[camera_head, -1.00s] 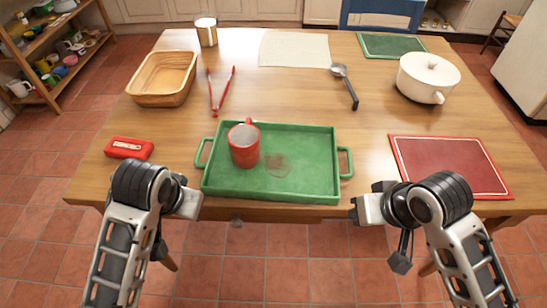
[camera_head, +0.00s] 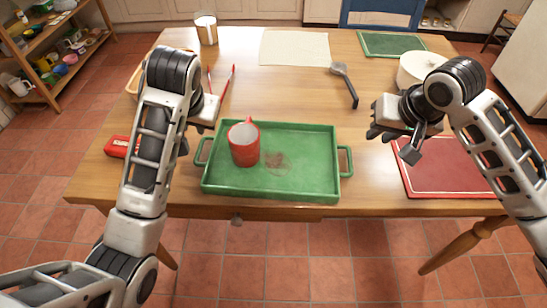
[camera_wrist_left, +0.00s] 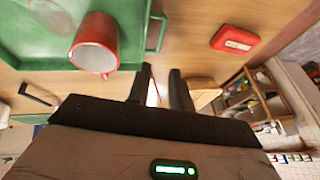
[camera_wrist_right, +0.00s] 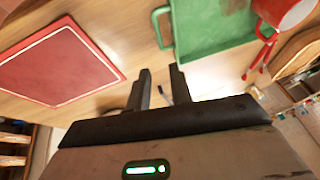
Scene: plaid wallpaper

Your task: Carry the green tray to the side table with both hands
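The green tray (camera_head: 310,185) lies flat on the wooden table near its front edge, with a handle at each short side. A red mug (camera_head: 244,146) stands on its left part, beside a brownish smudge. My left gripper (camera_head: 208,112) is above the table, behind and near the left handle (camera_wrist_left: 155,32), not touching it. Its fingers (camera_wrist_left: 160,88) are parted with nothing between them. My right gripper (camera_head: 382,120) is above the table, right of and behind the right handle (camera_head: 346,161). Its fingers (camera_wrist_right: 159,88) are also parted and empty. The side table is not identifiable.
A red box (camera_head: 118,146) lies left of the tray, partly behind my left arm. A red mat (camera_head: 440,180) lies to the right. Red tongs (camera_head: 229,82), a ladle (camera_head: 347,82), a white pot (camera_head: 418,66) and a can (camera_head: 206,28) are further back. Shelves (camera_head: 60,60) stand far left.

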